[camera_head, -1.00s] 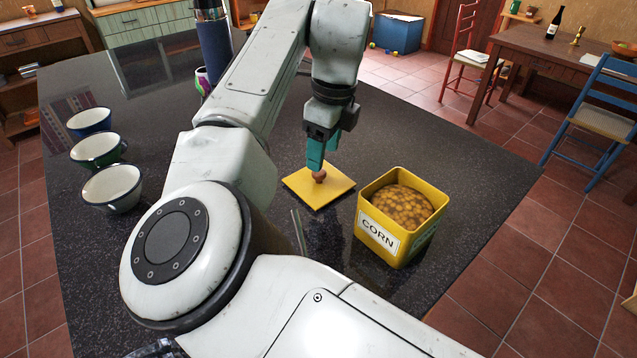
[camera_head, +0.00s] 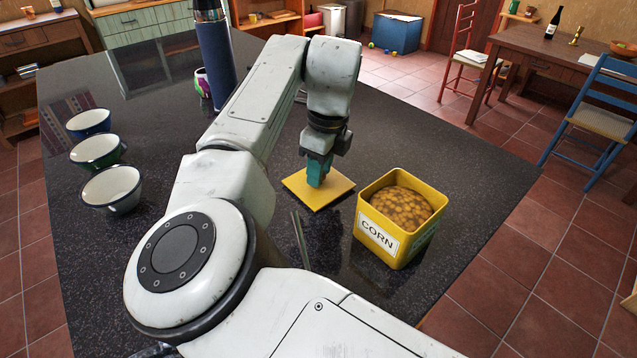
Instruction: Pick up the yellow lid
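The yellow lid (camera_head: 332,195) is a flat square plate lying on the dark countertop, just left of the yellow corn tin. My gripper (camera_head: 317,180) points down over the middle of the lid, with its teal fingers at the place of the lid's brown knob. The knob is hidden by the fingers. I cannot tell whether the fingers are closed on it. The yellow tin (camera_head: 382,237), labelled CORN, stands open and is full of corn kernels (camera_head: 402,207).
Several cups stand at the left: blue (camera_head: 88,122), green (camera_head: 97,150) and white (camera_head: 112,187). A dark blue bottle (camera_head: 216,62) and a colourful cup (camera_head: 203,82) stand behind my arm. A thin grey stick-like item (camera_head: 300,240) lies left of the tin. The counter's right side is clear.

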